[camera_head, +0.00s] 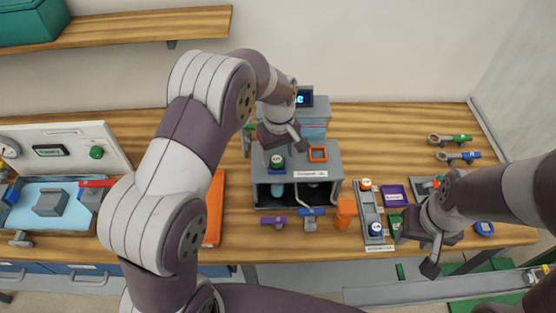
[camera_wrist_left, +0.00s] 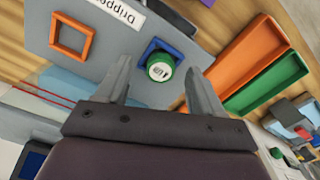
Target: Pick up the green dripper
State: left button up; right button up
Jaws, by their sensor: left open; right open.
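The green dripper (camera_head: 277,160), a round green piece with a pale labelled top, sits in a blue square holder (camera_wrist_left: 153,47) on top of a grey stand (camera_head: 330,170). In the left wrist view the green dripper (camera_wrist_left: 160,69) lies between the fingertips of my left gripper (camera_wrist_left: 159,64), which is open, with a gap on both sides. In the head view my left gripper (camera_head: 281,141) is just above and behind the dripper. I cannot tell how high it is above it. My right gripper (camera_head: 418,252) is open and empty near the front edge at the right.
An empty orange square holder (camera_head: 318,154) is beside the dripper on the stand. A long orange tray (camera_head: 214,212) lies left of the stand. A grey strip (camera_head: 372,222) with orange and blue round pieces, and a purple tray (camera_head: 394,195), lie to the right.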

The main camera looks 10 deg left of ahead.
pick_arm(q)
jog(key=shift+a+f, duration=0.25)
jog(key=shift+f, duration=0.8)
jog(key=shift+d, duration=0.15)
jog(key=c, duration=1.1)
jog(key=shift+r, duration=0.1)
